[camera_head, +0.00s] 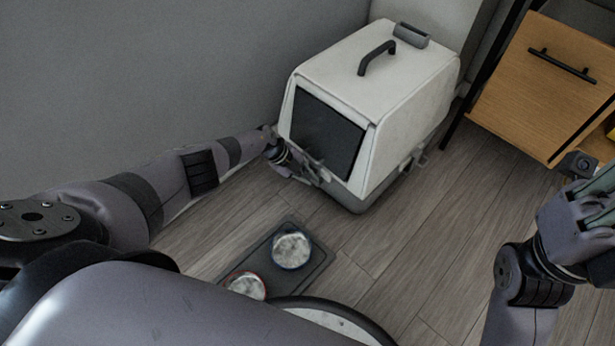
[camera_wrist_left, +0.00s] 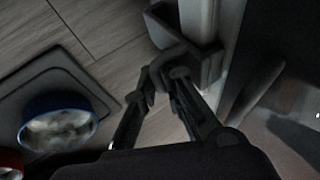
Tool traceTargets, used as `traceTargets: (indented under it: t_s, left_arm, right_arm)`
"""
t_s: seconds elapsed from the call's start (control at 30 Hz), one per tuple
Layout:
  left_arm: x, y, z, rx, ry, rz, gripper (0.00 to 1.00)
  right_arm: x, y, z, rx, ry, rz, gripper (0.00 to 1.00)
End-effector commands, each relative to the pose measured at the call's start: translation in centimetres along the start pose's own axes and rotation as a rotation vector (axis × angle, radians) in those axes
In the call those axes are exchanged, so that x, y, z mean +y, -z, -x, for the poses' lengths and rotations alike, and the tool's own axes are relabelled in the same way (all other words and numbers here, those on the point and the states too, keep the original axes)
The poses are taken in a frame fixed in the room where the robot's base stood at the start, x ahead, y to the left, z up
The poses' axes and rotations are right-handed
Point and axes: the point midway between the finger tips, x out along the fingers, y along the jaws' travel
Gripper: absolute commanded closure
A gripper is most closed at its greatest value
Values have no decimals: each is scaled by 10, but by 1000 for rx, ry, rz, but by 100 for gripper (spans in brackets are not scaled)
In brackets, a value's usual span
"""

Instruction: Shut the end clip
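The pet carrier or litter box (camera_head: 425,75) has a white top, a black handle, a dark front door (camera_head: 325,132) and a grey base. My left gripper (camera_head: 318,174) is at the lower front of the box, by the door's bottom edge. In the left wrist view its fingers (camera_wrist_left: 168,72) come together at a dark clip-like piece (camera_wrist_left: 207,64) under a white edge. They look shut; whether they pinch the piece or only press beside it I cannot tell. Another grey latch (camera_head: 421,158) shows low on the box's right side. My right gripper (camera_head: 600,190) is raised at the right edge, partly cut off.
A dark mat (camera_head: 325,254) with a blue-rimmed bowl (camera_head: 291,250) and a red-rimmed bowl (camera_head: 246,285) lies on the floor before the box. A wooden cabinet (camera_head: 545,85) stands at the right. The wood floor right of the box is clear.

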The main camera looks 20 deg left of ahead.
Motion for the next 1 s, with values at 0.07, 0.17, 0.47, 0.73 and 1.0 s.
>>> traceTargets:
  t_s: [0.07,0.17,0.47,0.73,1.0]
  left_arm:
    - [-3,-1,1,-2,5,0,85]
    - [-2,0,1,-1,4,0,84]
    - [-2,1,0,2,2,-1,84]
    - [-1,-1,14,1,2,-4,84]
    - [0,-1,42,0,1,-3,84]
  right_arm:
    - [0,0,0,0,0,0,84]
    - [0,0,0,0,0,0,84]
    - [0,0,1,-2,-1,1,84]
    - [0,0,0,-1,0,1,84]
    - [0,0,0,-1,0,0,84]
